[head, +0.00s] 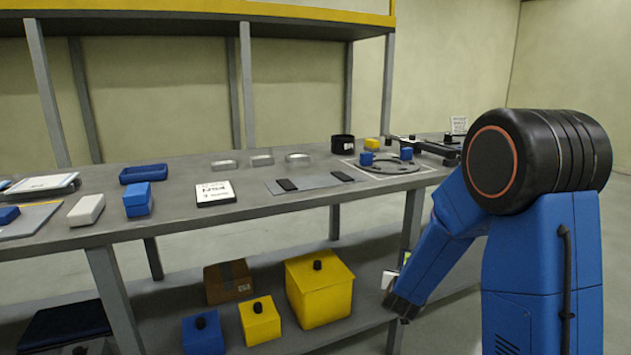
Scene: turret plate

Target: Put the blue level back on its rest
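Several blue things show in the head view, and I cannot tell for certain which is the level. A blue block (138,203) stands on the bench at the left, in front of a blue open tray (143,174). Two small blue blocks (366,158) (406,154) are at the dark ring plate (388,165) on the right. A flat grey plate with two black pads (310,186) lies mid-bench, bare between the pads, and may be the rest. My gripper (396,306) is low, beside the bench's right end; its fingers are too small and dark to read.
A white label card (215,193), a white block (86,210) and grey metal pieces (262,160) lie on the bench. A black cup (343,144) stands near the ring plate. The lower shelf holds yellow boxes (318,295), a blue box (203,335) and a cardboard box (228,280).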

